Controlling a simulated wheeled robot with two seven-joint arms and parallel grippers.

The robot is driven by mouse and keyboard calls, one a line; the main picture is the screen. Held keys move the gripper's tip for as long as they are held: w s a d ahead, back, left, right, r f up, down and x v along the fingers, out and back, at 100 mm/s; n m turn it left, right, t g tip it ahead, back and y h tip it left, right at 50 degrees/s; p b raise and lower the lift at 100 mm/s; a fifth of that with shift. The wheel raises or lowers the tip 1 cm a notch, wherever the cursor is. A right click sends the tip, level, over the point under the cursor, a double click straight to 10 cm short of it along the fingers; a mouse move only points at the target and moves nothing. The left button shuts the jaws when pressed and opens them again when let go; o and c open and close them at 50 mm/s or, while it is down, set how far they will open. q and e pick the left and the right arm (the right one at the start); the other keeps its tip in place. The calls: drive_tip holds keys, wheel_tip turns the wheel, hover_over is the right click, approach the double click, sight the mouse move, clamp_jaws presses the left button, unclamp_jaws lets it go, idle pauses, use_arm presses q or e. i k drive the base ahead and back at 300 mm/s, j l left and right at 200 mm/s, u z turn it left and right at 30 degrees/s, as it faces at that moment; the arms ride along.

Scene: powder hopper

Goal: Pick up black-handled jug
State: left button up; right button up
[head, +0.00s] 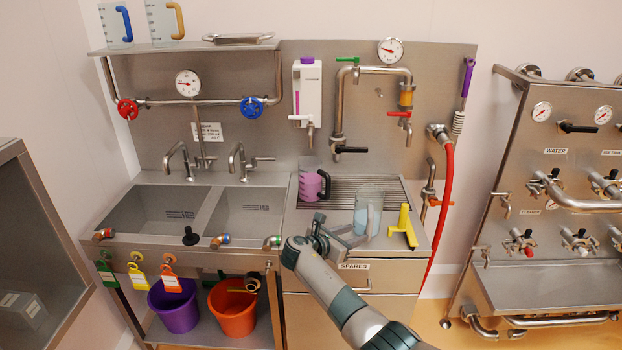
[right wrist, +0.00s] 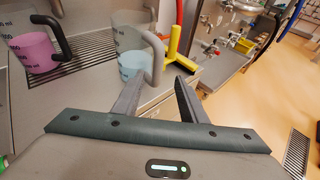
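The black-handled jug (head: 310,186) holds pink contents and stands upright on the ribbed drainer right of the sinks. It also shows at the upper left of the right wrist view (right wrist: 36,50), its black handle facing right. A clear jug with a grey handle and pale blue contents (head: 367,212) stands nearer, to its right, and shows in the right wrist view (right wrist: 132,62). My right gripper (head: 350,236) is open and empty at the counter's front edge, in front of the grey-handled jug and apart from the black-handled one. My left gripper is out of view.
A yellow tool (head: 404,228) stands right of the grey-handled jug. Two sink basins (head: 157,210) lie to the left. A white dispenser (head: 307,92) and steel pipework (head: 338,108) hang above the drainer. A red hose (head: 447,190) runs down the right side.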

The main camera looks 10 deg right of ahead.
sight(311, 173)
drive_tip(key=i+j, duration=0.6)
drive_tip(key=i, duration=0.15)
drive_tip(key=i+l, duration=0.15)
drive_tip(key=l, duration=0.25)
drive_tip(key=i+l, duration=0.1)
drive_tip(key=l, duration=0.3)
drive_tip(key=i+l, duration=0.15)
drive_tip(key=l, duration=0.25)
